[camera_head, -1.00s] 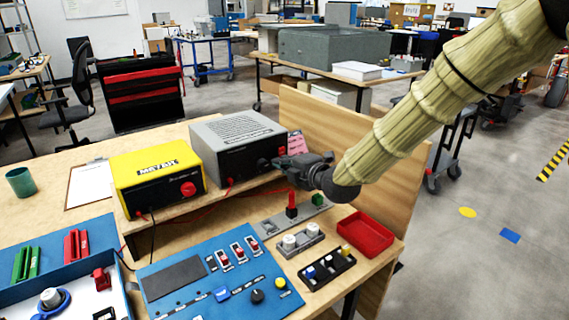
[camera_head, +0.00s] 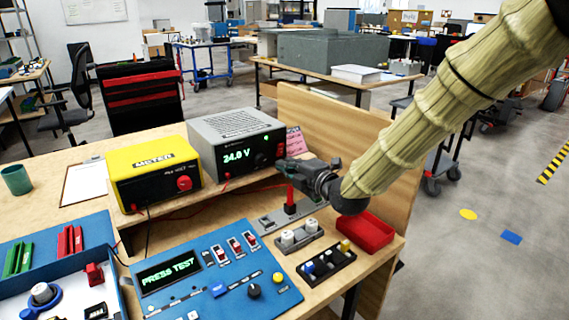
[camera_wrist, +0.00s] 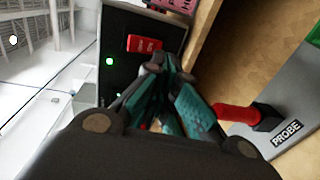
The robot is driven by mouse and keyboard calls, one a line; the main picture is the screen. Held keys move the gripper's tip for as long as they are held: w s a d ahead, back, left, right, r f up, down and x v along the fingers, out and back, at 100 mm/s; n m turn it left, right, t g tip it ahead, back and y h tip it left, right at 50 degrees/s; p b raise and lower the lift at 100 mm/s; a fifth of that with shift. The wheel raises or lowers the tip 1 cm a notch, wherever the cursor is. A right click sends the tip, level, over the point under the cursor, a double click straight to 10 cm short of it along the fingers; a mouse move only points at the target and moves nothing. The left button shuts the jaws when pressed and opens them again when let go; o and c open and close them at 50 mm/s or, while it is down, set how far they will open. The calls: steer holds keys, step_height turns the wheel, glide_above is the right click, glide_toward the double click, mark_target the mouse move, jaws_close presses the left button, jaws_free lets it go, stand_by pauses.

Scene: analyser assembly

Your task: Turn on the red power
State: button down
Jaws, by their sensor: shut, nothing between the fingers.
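The grey power supply (camera_head: 235,130) stands on the shelf at the back of the bench, its display lit with "24.0 V" and a green light glowing on its front. Its red power switch (camera_head: 281,150) is at the right end of the front panel. In the wrist view the red switch (camera_wrist: 145,44) shows just beyond my fingertips, beside the lit green light (camera_wrist: 110,61). My gripper (camera_head: 285,164) is shut and empty, its tips close to the panel just below the switch; it also shows in the wrist view (camera_wrist: 160,68). I cannot tell whether the tips touch the panel.
The yellow meter (camera_head: 153,172) stands left of the supply. The blue test panel (camera_head: 215,272) shows "PRESS TEST". A wooden board (camera_head: 335,140) rises behind my gripper.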

steer(key=s+d+f, duration=0.2)
steer(key=s+d, duration=0.4)
steer(key=s, duration=0.1)
steer(key=shift+s+d+f, duration=0.2)
steer(key=shift+s+d, duration=0.15)
steer(key=shift+s, duration=0.05)
